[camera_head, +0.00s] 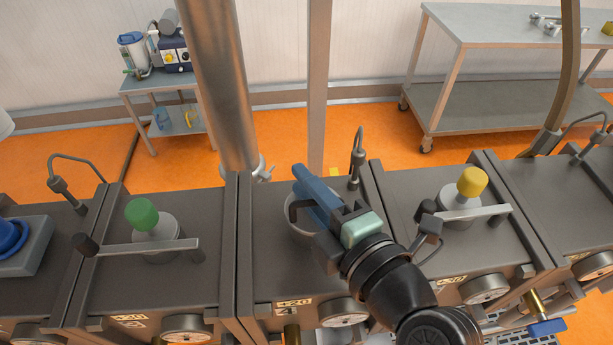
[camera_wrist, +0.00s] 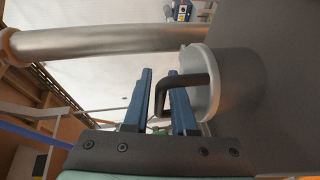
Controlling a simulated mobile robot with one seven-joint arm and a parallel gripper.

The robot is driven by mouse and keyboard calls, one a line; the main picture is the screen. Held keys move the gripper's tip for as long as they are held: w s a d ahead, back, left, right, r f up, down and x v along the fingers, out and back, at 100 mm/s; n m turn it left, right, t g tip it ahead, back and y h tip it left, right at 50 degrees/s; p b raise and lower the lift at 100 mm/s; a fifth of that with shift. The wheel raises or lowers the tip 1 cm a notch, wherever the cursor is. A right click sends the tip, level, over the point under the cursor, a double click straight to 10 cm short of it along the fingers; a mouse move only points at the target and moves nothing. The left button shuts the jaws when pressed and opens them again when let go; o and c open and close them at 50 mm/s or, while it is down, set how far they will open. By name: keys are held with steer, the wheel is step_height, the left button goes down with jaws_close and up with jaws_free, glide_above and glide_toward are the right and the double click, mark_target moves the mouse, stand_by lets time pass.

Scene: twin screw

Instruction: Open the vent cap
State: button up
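A grey round cap (camera_wrist: 208,85) with a black bent handle (camera_wrist: 162,95) shows at the right of the wrist view. It is the likely vent cap, though no label confirms this. In the head view, the cap (camera_head: 298,236) sits on the middle dark unit, mostly hidden under my gripper. My gripper (camera_wrist: 158,78) has its two blue fingers apart. The bent end of the handle lies in line with the gap between the fingers; I cannot tell whether either finger touches it. In the head view my gripper (camera_head: 305,178) is above the cap, its fingers pointing up-left.
A green-knobbed lid (camera_head: 142,214) with a bar is on the left unit, and a yellow-knobbed one (camera_head: 472,182) on the right unit. A thick vertical pipe (camera_head: 222,90) rises behind the middle unit. A thin bent tube (camera_head: 357,155) stands behind my gripper.

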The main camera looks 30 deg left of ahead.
steer(key=shift+a, duration=0.1)
jaws_close()
stand_by(1.4)
